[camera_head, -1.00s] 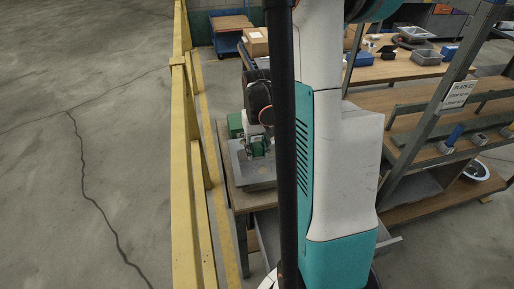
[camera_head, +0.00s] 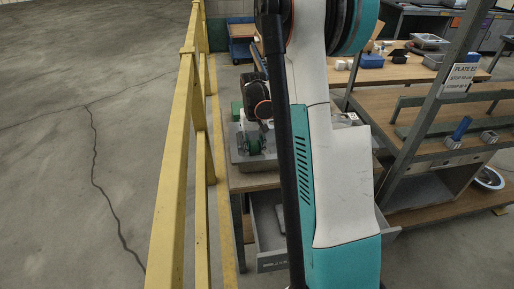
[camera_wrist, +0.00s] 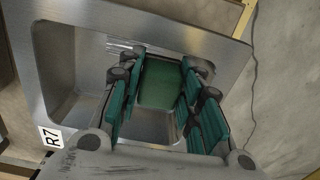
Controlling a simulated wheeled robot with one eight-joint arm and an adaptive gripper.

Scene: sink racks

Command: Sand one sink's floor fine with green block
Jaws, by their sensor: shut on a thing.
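My gripper (camera_wrist: 160,105) is shut on a green block (camera_wrist: 160,82), which sits between the teal finger pads in the wrist view. The block is over or inside the basin of a steel sink (camera_wrist: 52,85) with an "R7" label at its lower left corner. I cannot tell whether the block touches the floor of the basin. In the head view the sink (camera_head: 238,155) lies on a wooden bench beside the yellow rail, with my gripper (camera_head: 256,146) over it. My arm hides the sink's right side there.
A yellow rail (camera_head: 172,190) runs close along the left of the bench. A grey drawer (camera_head: 268,235) stands open below it. Open concrete floor lies beyond the rail.

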